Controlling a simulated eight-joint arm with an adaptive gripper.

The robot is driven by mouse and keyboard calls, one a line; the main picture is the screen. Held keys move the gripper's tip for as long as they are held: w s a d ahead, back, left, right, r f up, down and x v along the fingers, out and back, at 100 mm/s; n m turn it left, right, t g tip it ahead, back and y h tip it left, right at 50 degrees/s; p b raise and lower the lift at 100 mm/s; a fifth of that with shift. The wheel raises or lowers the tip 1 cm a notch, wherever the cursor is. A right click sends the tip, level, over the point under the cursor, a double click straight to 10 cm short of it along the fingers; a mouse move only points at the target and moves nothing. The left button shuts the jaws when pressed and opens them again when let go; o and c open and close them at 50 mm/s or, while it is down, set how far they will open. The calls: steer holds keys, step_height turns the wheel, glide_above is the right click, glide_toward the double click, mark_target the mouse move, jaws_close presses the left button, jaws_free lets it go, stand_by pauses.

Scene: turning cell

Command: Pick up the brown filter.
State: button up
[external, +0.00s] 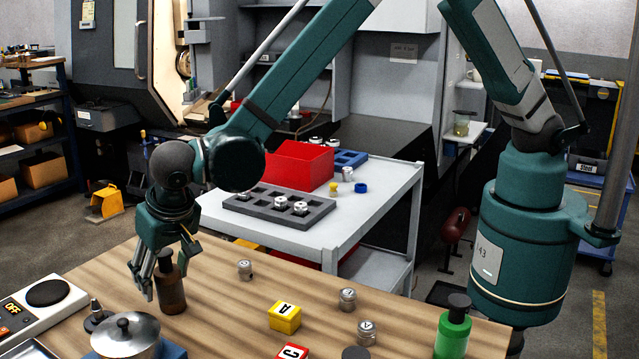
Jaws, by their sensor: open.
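The brown filter (171,293) stands upright on the wooden table, left of the middle. It is a dark brown cylinder with a narrower dark top. My gripper (163,268) points down over it with its fingers spread. One finger hangs to the left of the filter, and others are behind or beside its top. The gripper is open, and I cannot tell whether any finger touches the filter. The upper part of the filter is partly hidden by the fingers.
A silver-lidded pot (125,335) and a dark cone-shaped piece (97,316) stand close left. A yellow block (285,317), small metal cylinders (347,300) and a green bottle-like cylinder (453,335) stand to the right. A white cart (345,215) stands behind.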

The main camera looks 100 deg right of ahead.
steer(key=shift+w+d+f, duration=0.1)
steer(key=shift+f, duration=0.3)
steer(key=c, duration=1.1)
